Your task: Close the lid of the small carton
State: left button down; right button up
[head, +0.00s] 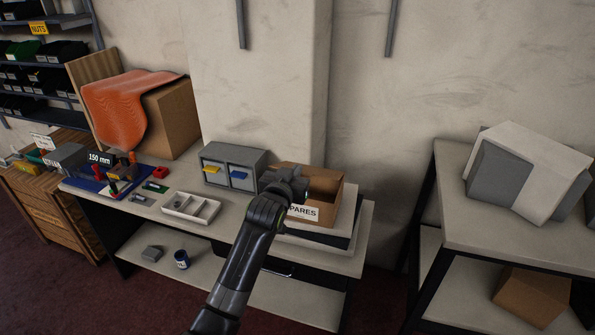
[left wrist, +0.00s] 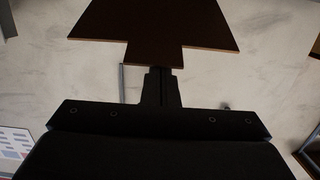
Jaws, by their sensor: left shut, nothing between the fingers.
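The small carton (head: 326,185) is brown cardboard with a white label reading "PARES", its start hidden by my arm. It stands on a pale board on the workbench, and its top is open with the inside showing. My left gripper (head: 298,186) is in front of the carton's left part and covers some of it. In the left wrist view the shut, empty fingers (left wrist: 160,87) point at a dark brown panel with a narrow tab (left wrist: 155,25), which looks like the carton's lid. I cannot tell whether they touch. My right gripper is not in view.
A grey drawer unit (head: 234,164) stands left of the carton. A white divided tray (head: 191,207) lies in front of it. A larger box (head: 174,115) with an orange cloth (head: 122,103) is at the back left. Another table (head: 490,236) stands at the right.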

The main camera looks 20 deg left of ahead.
pick_arm(q)
notch_tip(320, 180, down, 10)
jog(key=s+t+b, duration=0.2)
jog(key=t+b, duration=0.2)
jog(key=b, duration=0.9)
jog(key=shift+s+r, duration=0.2)
jog(key=shift+s, duration=0.15)
jog(key=shift+f, duration=0.1)
